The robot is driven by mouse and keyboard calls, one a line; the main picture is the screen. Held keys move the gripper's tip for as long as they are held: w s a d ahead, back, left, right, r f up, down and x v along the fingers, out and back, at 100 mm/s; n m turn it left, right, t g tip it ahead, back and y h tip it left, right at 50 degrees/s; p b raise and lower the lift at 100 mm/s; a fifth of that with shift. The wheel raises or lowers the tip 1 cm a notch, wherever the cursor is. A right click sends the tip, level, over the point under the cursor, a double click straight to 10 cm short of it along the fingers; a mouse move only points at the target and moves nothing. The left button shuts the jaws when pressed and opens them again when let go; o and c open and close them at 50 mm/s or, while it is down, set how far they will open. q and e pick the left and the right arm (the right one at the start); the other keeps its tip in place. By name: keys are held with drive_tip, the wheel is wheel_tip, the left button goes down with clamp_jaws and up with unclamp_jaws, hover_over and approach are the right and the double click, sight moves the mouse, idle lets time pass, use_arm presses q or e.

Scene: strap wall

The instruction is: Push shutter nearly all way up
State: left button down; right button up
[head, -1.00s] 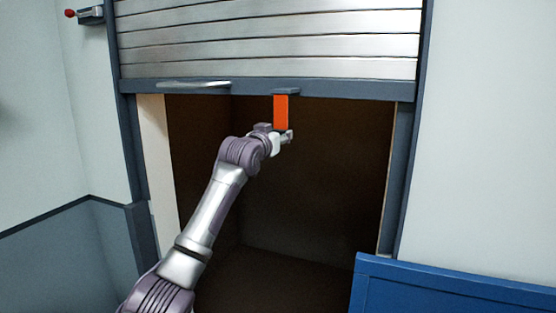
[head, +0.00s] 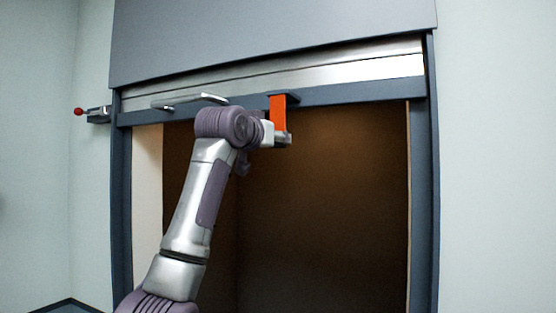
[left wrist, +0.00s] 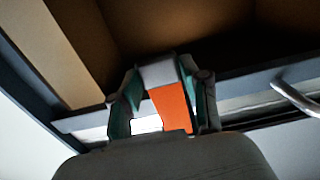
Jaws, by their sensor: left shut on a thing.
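The silver slatted shutter (head: 340,73) is mostly raised, with only a narrow band of slats showing below the grey housing. Its dark bottom rail (head: 350,93) spans the opening. An orange strap (head: 278,112) hangs from a bracket on the rail. My left gripper (head: 280,138) is shut on the lower part of the strap, just under the rail. In the left wrist view the orange strap (left wrist: 171,108) lies between the fingers of the gripper (left wrist: 165,95). My right gripper is not in view.
A metal handle (head: 192,101) is fixed on the rail left of the strap. A red-knobbed latch (head: 97,114) is on the wall at the left frame post. The grey housing (head: 270,30) is above the shutter. The dark opening below is empty where visible.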

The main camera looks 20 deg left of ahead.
use_arm(q)
drive_tip(key=shift+s+a+r, duration=0.2)
drive_tip(key=shift+r, duration=0.15)
drive_tip(key=c, duration=0.8)
unclamp_jaws()
drive_tip(key=shift+s, duration=0.1)
drive_tip(key=shift+o, duration=1.2)
drive_tip(key=shift+s+a+r, duration=0.1)
drive_tip(key=shift+s+a, duration=0.15)
drive_tip(key=shift+s, duration=0.05)
drive_tip(key=s+a, duration=0.2)
drive_tip(key=s, duration=1.2)
drive_tip(key=shift+s+a+y, duration=0.15)
drive_tip(key=shift+a+y, duration=0.05)
drive_tip(key=shift+y, duration=0.1)
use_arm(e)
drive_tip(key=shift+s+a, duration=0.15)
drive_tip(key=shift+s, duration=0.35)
